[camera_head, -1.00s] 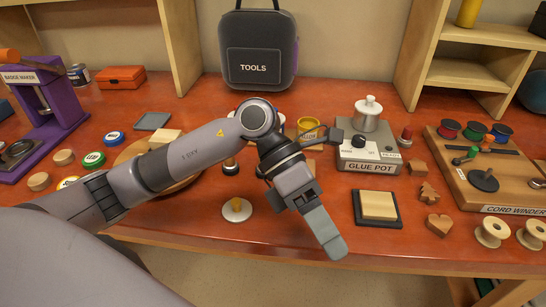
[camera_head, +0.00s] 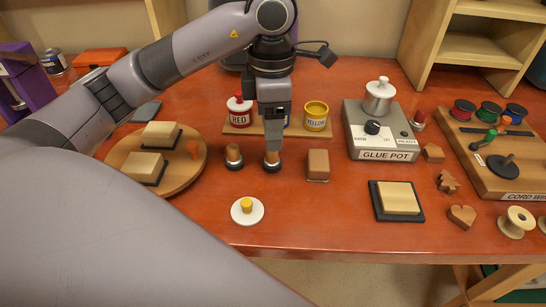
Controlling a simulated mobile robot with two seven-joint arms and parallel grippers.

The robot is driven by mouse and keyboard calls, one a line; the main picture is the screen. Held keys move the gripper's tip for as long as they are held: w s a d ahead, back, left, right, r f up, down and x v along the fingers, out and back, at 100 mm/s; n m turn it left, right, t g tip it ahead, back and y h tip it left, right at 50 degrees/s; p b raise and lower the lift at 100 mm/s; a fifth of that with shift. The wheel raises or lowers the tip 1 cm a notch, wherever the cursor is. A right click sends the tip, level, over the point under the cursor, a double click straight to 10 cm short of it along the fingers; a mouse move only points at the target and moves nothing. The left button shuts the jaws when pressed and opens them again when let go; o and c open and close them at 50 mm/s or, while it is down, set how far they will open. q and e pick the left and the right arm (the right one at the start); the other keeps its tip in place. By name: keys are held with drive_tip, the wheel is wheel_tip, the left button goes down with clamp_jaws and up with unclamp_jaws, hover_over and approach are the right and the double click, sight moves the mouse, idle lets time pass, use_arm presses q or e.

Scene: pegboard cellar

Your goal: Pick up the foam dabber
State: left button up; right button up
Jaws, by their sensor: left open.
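The jaws are open, seen nearly edge-on. I cannot tell whether the fingers straddle the dabber or touch it. My right gripper is not in view.
Red pot (camera_head: 239,110) and open yellow pot (camera_head: 316,115) stand behind. A brown block (camera_head: 318,163) is close right. A white yellow-knobbed disc (camera_head: 247,217) lies in front. A round board (camera_head: 180,181) is left; the glue pot station (camera_head: 388,155) and black-based pad (camera_head: 398,199) are right.

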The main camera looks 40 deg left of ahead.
sight(272, 158)
use_arm(q)
drive_tip(key=shift+f, duration=3.15)
clamp_jaws()
